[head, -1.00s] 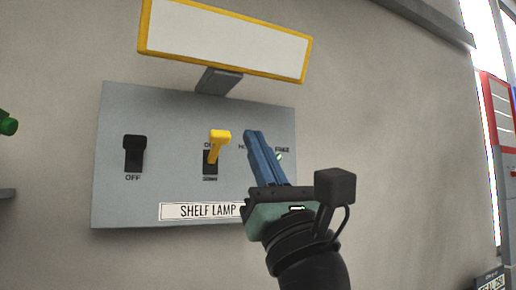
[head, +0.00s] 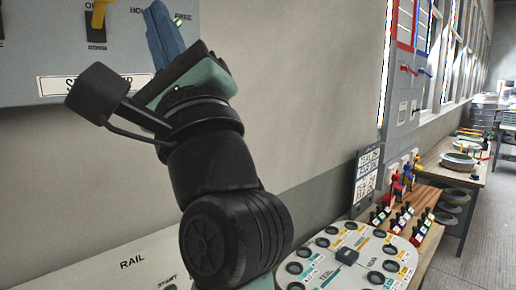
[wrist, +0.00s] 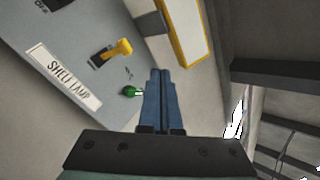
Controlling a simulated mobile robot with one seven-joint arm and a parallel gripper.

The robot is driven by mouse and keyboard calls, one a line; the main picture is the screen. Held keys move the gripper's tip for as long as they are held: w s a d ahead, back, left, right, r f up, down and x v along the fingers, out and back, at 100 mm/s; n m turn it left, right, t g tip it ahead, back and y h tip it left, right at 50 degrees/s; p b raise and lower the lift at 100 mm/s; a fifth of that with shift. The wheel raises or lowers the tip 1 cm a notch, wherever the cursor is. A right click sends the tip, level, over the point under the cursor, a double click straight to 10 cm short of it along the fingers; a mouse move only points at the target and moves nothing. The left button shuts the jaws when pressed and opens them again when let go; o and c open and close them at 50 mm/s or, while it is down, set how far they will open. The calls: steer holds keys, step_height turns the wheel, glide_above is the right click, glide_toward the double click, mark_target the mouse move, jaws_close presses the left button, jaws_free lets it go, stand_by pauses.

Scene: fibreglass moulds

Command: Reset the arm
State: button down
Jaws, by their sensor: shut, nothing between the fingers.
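My gripper (head: 163,36) is at the upper left of the head view, in front of the grey switch panel (head: 60,62). Its blue fingers are shut with nothing between them. The wrist view shows the closed fingers (wrist: 160,88) pointing at the wall area beside the panel (wrist: 62,50). The yellow switch lever (wrist: 118,48) and a green knob (wrist: 130,91) are left of the fingers there, apart from them. The yellow lever also shows in the head view (head: 98,14). The SHELF LAMP label (wrist: 66,80) is at the panel's lower part.
A white RAIL panel (head: 120,266) is at the lower left. A rounded white board with several dark round holes (head: 322,270) is at the lower middle. Behind it stand a wooden rack of coloured handles (head: 402,210) and a workbench (head: 452,165). Plain wall is right of the gripper.

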steer(key=s+d+f+n+t+h+b, duration=0.1)
steer(key=s+d+f+n+t+h, duration=0.1)
steer(key=s+d+n+h, duration=0.3)
steer(key=s+d+f+n+t+h+b, duration=0.1)
steer(key=s+d+f+n+t+h, duration=0.2)
steer(key=n+h, duration=0.7)
steer(key=shift+s+d+f+n, duration=0.6)
steer(key=shift+s+d+n, duration=0.45)
steer(key=shift+d+n, duration=0.5)
steer(key=shift+a, duration=0.2)
